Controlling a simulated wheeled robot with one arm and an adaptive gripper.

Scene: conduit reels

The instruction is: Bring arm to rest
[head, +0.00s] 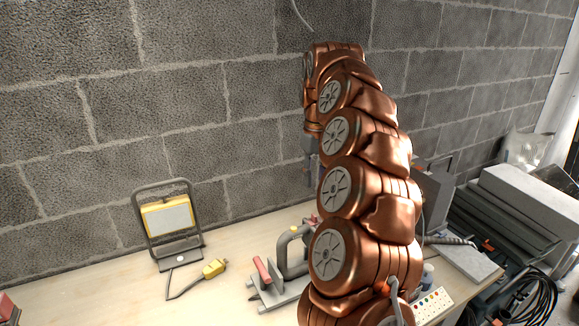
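My copper-coloured arm rises from the bottom right of the head view and bends over at the top, close in front of the block wall. My gripper (312,160) seems to be the small grey part hanging below the arm's far end, partly hidden behind the arm. Its fingers are too small and covered to show whether they are open or shut. I cannot see anything held in it.
A wooden workbench (110,278) runs along the block wall (180,90). Boxes and a black cable coil (535,298) crowd the right.

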